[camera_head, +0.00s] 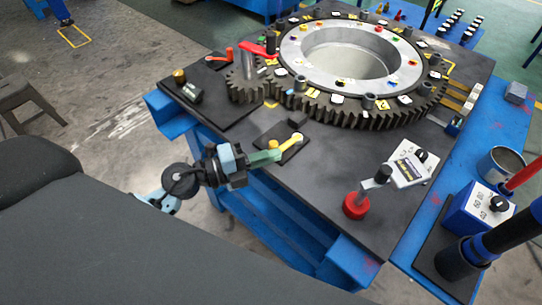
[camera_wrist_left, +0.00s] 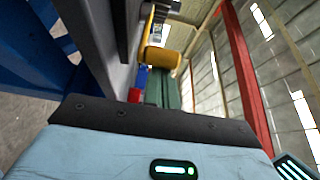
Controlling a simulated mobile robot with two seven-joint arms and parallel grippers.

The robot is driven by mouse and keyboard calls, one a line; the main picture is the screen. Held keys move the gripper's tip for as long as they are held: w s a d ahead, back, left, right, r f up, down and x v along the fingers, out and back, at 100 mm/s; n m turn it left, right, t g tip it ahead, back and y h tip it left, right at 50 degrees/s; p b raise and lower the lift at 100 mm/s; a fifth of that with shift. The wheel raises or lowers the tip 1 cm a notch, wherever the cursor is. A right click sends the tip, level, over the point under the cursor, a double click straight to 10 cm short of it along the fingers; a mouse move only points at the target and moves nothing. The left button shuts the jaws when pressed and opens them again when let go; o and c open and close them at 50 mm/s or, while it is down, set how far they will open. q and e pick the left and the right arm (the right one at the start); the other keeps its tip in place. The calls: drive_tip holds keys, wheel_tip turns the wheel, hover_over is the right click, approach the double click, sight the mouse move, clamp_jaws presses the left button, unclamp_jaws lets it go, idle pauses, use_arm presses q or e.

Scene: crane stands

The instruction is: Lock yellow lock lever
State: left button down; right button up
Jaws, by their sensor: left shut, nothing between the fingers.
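The yellow lock lever (camera_head: 289,143) sits on a small dark plate at the near edge of the grey table, with rounded ends and its arm pointing up and to the right. In the left wrist view its yellow round part (camera_wrist_left: 160,58) shows just beyond the fingers. My left gripper (camera_head: 276,155) has green fingers, which are shut and empty. They are right beside the lever's lower left end; I cannot tell whether they touch it. The shut fingers also show in the left wrist view. My right gripper is not in view.
A large toothed ring (camera_head: 358,112) fills the back of the table (camera_head: 330,195). A red-handled lever (camera_head: 258,48) stands by the small gear. A crank with a red knob (camera_head: 356,206) stands to the right. A blue box (camera_head: 478,212) is at the far right. Bare tabletop lies between lever and crank.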

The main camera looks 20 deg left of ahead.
use_arm(q)
drive_tip(key=shift+a, duration=0.15)
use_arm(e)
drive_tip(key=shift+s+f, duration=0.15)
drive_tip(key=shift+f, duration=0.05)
